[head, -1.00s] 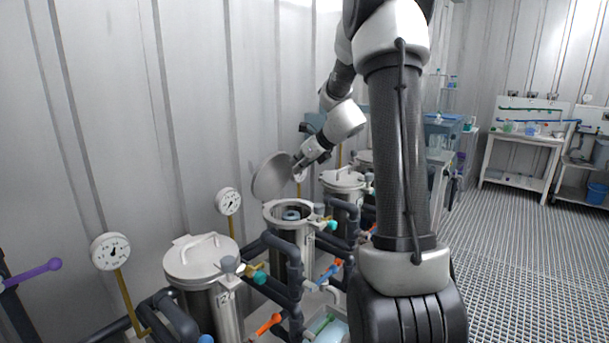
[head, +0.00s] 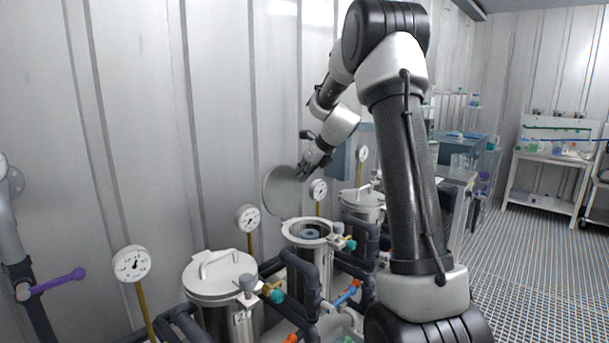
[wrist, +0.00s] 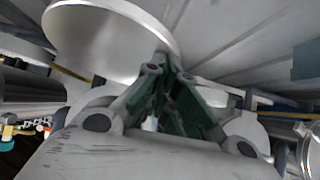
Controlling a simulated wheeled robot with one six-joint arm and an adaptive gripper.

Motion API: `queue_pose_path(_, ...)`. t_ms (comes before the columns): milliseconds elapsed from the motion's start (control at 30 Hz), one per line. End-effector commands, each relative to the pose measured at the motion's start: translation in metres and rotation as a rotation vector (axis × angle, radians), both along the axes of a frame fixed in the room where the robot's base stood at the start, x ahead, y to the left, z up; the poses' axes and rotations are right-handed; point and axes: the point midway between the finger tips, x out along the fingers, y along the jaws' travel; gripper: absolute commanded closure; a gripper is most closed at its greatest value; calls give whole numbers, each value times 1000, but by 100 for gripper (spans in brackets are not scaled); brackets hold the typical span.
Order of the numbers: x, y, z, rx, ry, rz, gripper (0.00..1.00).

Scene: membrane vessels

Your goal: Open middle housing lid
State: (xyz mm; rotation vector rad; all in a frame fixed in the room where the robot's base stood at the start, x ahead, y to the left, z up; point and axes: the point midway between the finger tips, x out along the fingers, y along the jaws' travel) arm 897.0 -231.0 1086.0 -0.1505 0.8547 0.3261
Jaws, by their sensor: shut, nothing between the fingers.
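The middle housing (head: 310,262) is a steel cylinder with its top open, and a dark ring-shaped part shows inside its mouth. Its round lid (head: 281,191) stands raised, nearly upright, at the back left of the rim, by the wall. My gripper (head: 303,173) is shut and empty at the right edge of the raised lid. In the wrist view the lid (wrist: 105,40) fills the upper left, and the shut fingers (wrist: 168,70) reach its edge; I cannot tell whether they touch it. The lid's handle is not visible.
A near housing (head: 218,280) and a far housing (head: 362,205) have their lids closed. Gauges (head: 131,263) stand along the wall behind. Dark pipes and coloured valve handles (head: 348,292) crowd the front. The grating floor (head: 520,260) at right is clear.

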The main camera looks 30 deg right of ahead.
Motion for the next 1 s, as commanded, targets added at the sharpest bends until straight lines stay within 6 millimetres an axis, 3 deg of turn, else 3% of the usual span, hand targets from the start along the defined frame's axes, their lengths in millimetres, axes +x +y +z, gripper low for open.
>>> queue_pose_path(467,-1,0,3,0,-1,-1,100)
queue_pose_path(1000,-62,-23,79,0,-2,-1,100)
